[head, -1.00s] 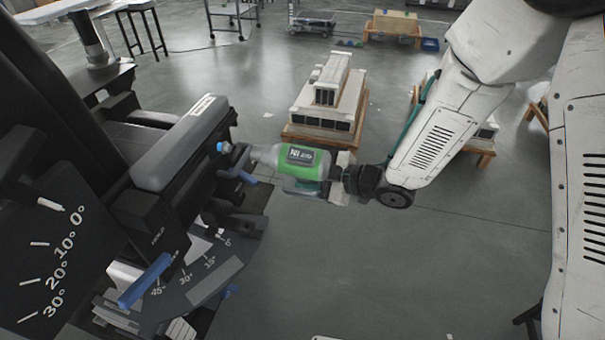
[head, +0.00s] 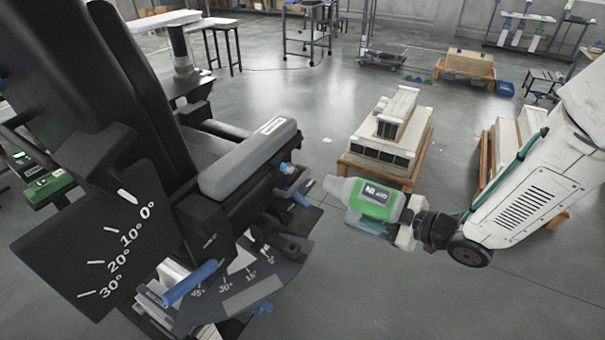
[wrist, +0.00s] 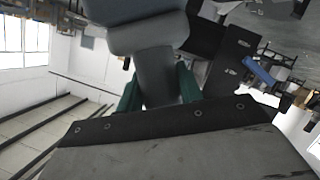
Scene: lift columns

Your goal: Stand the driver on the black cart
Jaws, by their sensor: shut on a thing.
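The driver (head: 372,200), green and grey with a dark label, is held off the floor right of centre in the head view. Its pale nose points left. My gripper (head: 402,228) is shut on its right-hand end. In the wrist view a grey part of the driver (wrist: 152,72) fills the top middle. A dark-framed cart (head: 306,44) stands at the far back of the head view; I cannot tell whether it is the black cart.
A large black seat (head: 150,130) with a grey armrest (head: 248,158) and angle scales stands close on the left. A wooden pallet with stacked pale blocks (head: 390,140) lies behind the driver. A low trolley (head: 385,57) stands farther back. Floor at lower right is clear.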

